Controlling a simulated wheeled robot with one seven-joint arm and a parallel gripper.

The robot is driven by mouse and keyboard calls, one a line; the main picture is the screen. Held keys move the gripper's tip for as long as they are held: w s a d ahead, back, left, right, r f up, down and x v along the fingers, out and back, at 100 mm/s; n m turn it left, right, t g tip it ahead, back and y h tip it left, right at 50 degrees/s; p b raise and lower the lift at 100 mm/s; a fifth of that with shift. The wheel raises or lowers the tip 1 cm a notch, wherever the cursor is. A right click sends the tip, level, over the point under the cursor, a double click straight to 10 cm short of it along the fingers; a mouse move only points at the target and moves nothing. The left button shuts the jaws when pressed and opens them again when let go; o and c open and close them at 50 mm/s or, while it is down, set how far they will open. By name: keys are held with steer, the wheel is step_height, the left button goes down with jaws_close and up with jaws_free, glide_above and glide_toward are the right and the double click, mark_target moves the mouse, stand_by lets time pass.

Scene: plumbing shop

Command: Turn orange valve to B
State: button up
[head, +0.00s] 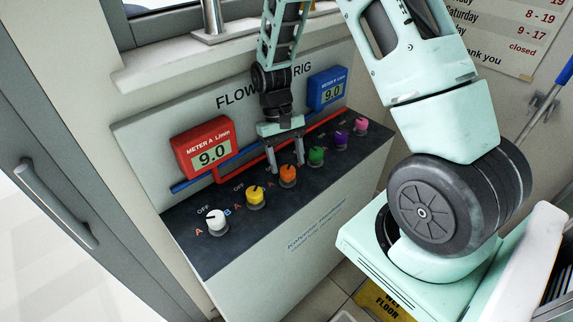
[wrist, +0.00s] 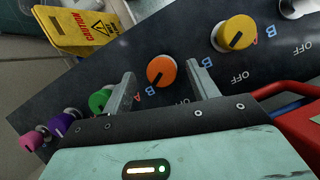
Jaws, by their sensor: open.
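The orange valve (head: 288,176) is a round knob on the dark sloping panel, third from the left in the head view. My gripper (head: 285,166) is open, with its fingers reaching down over the panel at this knob. In the wrist view the orange valve (wrist: 161,70) lies between the two spread fingers (wrist: 160,74), with visible gaps on both sides. Its black pointer slants down-left there, roughly toward a blue B (wrist: 150,90). I cannot tell whether it lines up exactly. Its A and OFF marks are not clearly seen.
White (head: 217,222) and yellow (head: 255,197) knobs stand to the left; green (head: 316,156), purple (head: 341,140) and pink (head: 361,125) ones to the right. Red and blue pipes run behind the knobs. A yellow floor sign (head: 383,300) stands below.

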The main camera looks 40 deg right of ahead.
mark_target(286, 168)
step_height(286, 168, up, 8)
steer(key=b, duration=0.1)
steer(key=shift+f, duration=0.2)
stand_by(0.4)
